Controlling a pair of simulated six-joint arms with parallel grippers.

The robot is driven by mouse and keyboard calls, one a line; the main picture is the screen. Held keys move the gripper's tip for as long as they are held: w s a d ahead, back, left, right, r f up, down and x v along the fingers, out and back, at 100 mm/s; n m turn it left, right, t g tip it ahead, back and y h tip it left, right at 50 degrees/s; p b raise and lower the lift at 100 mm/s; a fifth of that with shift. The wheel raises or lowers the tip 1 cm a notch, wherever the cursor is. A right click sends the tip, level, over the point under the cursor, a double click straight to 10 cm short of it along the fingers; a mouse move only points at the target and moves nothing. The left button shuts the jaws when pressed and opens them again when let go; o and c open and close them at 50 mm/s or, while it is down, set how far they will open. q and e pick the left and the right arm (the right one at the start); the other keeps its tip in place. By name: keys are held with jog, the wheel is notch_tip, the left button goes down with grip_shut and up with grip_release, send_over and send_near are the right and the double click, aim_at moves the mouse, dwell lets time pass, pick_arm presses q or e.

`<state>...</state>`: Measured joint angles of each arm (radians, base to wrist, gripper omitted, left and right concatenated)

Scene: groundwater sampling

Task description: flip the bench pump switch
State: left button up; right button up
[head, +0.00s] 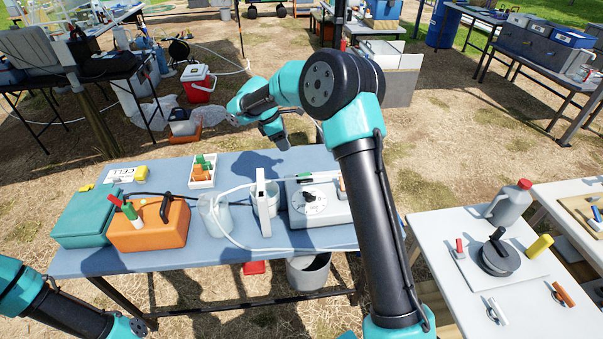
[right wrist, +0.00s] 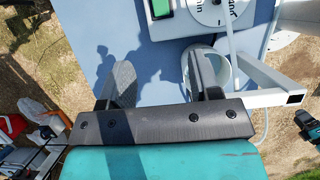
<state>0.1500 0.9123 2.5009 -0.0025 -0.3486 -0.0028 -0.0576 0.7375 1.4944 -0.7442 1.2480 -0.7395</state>
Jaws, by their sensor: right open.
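The bench pump (head: 318,203) is a pale box with a round white dial, on the right part of the blue table (head: 180,258). In the right wrist view its near edge, a green panel (right wrist: 164,9) and part of the dial (right wrist: 216,10) show at the top. I cannot make out the switch for certain. My right gripper (head: 279,138) is over the table's far edge, behind and left of the pump. In the wrist view the right gripper (right wrist: 158,80) has its fingers apart with nothing between them. My left arm shows at lower left, but its gripper is not visible.
A white upright stand (head: 262,203), a cup (head: 272,193) and a clear beaker (head: 215,215) with tubing stand left of the pump. An orange case (head: 150,228), a teal case (head: 82,222) and a white rack (head: 202,181) are farther left. My right arm crosses above the pump's right side.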

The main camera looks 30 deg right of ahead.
aim_at(304, 175)
jog(key=x, duration=1.7)
